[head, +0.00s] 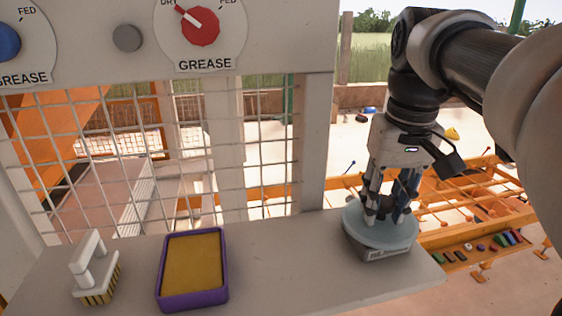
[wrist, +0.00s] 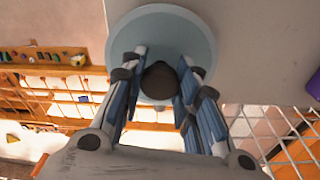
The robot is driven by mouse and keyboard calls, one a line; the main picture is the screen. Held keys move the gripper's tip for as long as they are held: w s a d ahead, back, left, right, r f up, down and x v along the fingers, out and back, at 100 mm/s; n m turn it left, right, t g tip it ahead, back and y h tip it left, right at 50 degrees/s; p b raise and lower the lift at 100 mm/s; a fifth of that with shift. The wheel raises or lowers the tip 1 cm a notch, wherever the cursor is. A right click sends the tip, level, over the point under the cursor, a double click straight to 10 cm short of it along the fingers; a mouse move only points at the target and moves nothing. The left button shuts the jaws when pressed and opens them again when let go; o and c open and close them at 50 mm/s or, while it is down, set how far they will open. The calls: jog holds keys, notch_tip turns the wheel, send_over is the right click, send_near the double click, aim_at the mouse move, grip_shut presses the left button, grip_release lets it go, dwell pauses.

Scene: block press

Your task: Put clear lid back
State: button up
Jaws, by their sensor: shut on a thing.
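The clear lid (head: 388,238) is a pale, bluish round disc with a dark knob, at the right end of the grey shelf. It lies over a grey tub (head: 366,250) with a printed label. I cannot tell whether it rests flush on the tub or sits just above it. My gripper (head: 385,214) points down from above, with its fingers shut on the lid's knob. In the wrist view, the dark knob (wrist: 160,80) is between the fingers, and the disc (wrist: 165,27) spreads out behind them. The tub's opening is hidden under the lid.
A purple tray with a yellow pad (head: 193,262) and a white-handled brush (head: 93,268) stand on the shelf (head: 290,265) to the left. A wire mesh (head: 250,150) and a panel with a red dial (head: 200,27) rise behind. The shelf between tray and tub is clear.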

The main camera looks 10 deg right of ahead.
aim_at(387, 206)
jog(key=shift+a+f, duration=0.1)
jog(key=shift+f, duration=0.2)
jog(key=shift+f, duration=0.15)
jog(key=o, duration=1.1)
jog(key=shift+o, duration=0.2)
notch_tip(387, 206, up, 12)
jog(key=s+p, duration=0.1)
jog(key=p, duration=0.1)
jog(key=shift+s, duration=0.2)
